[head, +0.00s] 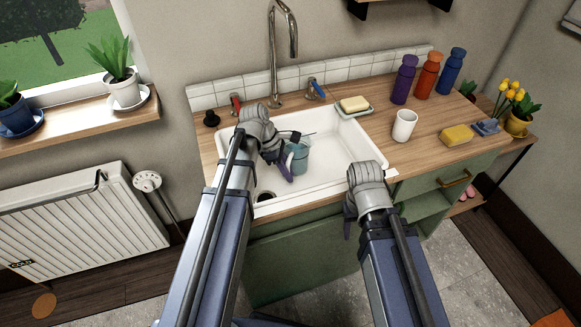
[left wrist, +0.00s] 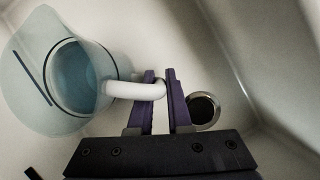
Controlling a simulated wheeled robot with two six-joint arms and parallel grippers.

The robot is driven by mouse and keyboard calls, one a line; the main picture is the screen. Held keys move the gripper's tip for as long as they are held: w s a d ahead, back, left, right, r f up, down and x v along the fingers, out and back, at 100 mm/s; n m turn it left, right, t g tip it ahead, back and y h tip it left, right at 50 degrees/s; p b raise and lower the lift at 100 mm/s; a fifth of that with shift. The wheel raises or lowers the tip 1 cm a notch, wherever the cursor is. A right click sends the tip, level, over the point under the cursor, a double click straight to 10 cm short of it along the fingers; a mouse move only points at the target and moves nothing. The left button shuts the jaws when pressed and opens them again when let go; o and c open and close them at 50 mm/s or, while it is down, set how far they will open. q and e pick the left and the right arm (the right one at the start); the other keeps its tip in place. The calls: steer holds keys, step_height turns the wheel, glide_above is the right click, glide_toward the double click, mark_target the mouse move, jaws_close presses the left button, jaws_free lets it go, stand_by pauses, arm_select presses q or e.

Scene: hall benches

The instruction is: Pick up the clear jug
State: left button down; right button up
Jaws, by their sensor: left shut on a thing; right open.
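The clear jug (head: 299,158) is in the white sink, a bluish see-through vessel with a dark line on its wall. In the left wrist view the jug (left wrist: 85,75) fills the upper left, and its white handle (left wrist: 122,89) reaches between the purple fingers. My left gripper (head: 286,168) is shut on the handle; its fingertips show in the left wrist view (left wrist: 161,88). I cannot tell whether the jug touches the sink floor. My right gripper (head: 349,222) is open and empty in front of the sink's front edge, its fingers partly hidden.
The sink (head: 336,150) has a drain (head: 265,196) near its front left and a tall tap (head: 275,60) behind. A soap dish (head: 366,112), white cup (head: 404,126), yellow sponge (head: 456,136) and several bottles (head: 427,76) stand on the right counter. Bare wood lies between them.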

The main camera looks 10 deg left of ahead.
arm_select(q)
steer(key=shift+r, duration=0.2)
step_height(320, 180, up, 10)
steer(key=p, duration=1)
steer(key=shift+f, duration=0.25)
steer(key=shift+d+r, duration=0.1)
steer(key=shift+d, duration=0.05)
